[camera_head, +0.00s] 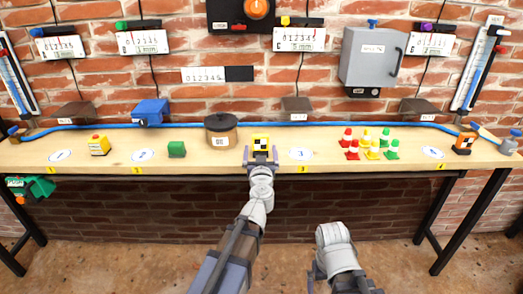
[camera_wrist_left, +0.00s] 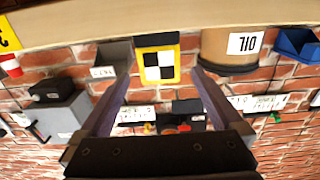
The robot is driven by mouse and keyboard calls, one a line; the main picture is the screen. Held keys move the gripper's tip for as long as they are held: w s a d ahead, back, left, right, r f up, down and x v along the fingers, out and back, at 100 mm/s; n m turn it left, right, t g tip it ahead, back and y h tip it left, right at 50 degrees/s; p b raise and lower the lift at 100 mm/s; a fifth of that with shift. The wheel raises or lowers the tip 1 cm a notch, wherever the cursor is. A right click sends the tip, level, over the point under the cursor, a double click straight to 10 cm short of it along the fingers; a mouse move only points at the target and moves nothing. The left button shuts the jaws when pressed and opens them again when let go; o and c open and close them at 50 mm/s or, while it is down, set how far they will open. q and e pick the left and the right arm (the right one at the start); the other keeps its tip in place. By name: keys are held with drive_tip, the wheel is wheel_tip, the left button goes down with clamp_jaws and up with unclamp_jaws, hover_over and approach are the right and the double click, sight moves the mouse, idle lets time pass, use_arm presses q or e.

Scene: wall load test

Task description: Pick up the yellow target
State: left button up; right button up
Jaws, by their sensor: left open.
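The yellow target (camera_head: 260,138), a small yellow block with a black-and-white checker face, stands on the wooden bench near its front middle. My left gripper (camera_head: 260,157) is open just in front of it, with its fingers toward either side of the block. In the left wrist view, which looks upside down, the target (camera_wrist_left: 158,42) shows centred beyond the two spread fingers (camera_wrist_left: 160,78). I cannot tell whether a finger touches it. My right gripper (camera_head: 335,270) is low in front of the bench, and its fingers are not clear.
A brown pot (camera_head: 221,140) labelled OIL stands close left of the target. A white oval marker (camera_head: 300,154) and several small coloured cones (camera_head: 369,148) are to the right. Gauges and a grey box (camera_head: 373,58) hang on the brick wall.

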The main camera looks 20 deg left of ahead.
sight(260, 142)
use_arm(q)
drive_tip(key=shift+r+p+x, duration=0.15)
drive_tip(key=shift+x, duration=1.4)
drive_tip(key=shift+r+p+x, duration=0.1)
drive_tip(key=shift+p+x, duration=0.05)
drive_tip(key=shift+x, duration=1.35)
drive_tip(key=shift+s, duration=0.1)
drive_tip(key=c, duration=1.5)
drive_tip(key=shift+r, duration=0.1)
wheel_tip(260, 142, up, 10)
drive_tip(key=p, duration=1)
